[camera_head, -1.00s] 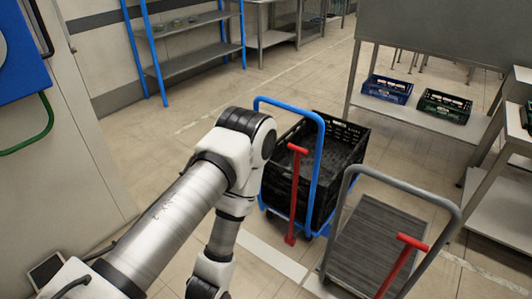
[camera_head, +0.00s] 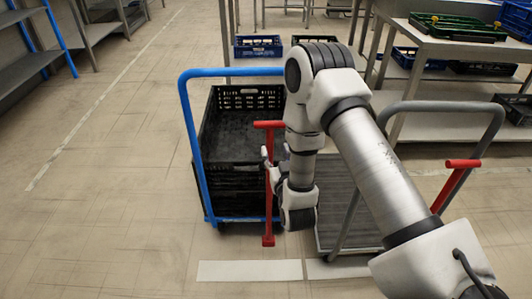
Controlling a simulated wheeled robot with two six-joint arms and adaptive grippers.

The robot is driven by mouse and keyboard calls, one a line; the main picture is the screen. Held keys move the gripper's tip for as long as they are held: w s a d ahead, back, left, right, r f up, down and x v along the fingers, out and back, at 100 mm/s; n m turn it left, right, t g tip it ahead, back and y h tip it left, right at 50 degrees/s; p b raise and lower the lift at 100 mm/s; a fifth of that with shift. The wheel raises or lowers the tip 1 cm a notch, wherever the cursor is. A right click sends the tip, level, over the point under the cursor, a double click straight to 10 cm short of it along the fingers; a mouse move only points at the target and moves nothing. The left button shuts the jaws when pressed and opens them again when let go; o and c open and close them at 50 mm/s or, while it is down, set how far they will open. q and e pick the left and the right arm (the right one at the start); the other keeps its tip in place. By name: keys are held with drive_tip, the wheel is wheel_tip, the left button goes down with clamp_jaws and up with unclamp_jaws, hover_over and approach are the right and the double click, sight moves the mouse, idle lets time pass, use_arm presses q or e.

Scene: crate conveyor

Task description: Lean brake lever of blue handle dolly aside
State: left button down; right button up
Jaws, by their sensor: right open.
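The blue handle dolly (camera_head: 188,125) stands left of centre with black crates (camera_head: 222,172) stacked on it. Its red brake lever (camera_head: 268,220), with a T-shaped top, stands about upright at the dolly's right side. My right arm reaches in from the right. My right gripper (camera_head: 267,163) is open at the lever's upper shaft, below the T-top. It is small and partly hidden by my wrist, so I cannot tell whether it touches the lever. My left gripper is out of view.
A grey handle dolly (camera_head: 345,225) with its own red lever (camera_head: 450,183) stands to the right, partly behind my arm. Tables and a blue crate (camera_head: 257,46) are at the back. The floor on the left is clear.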

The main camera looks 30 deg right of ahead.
sight(271, 140)
drive_tip(key=x, duration=0.7)
drive_tip(key=shift+w, duration=0.2)
clamp_jaws()
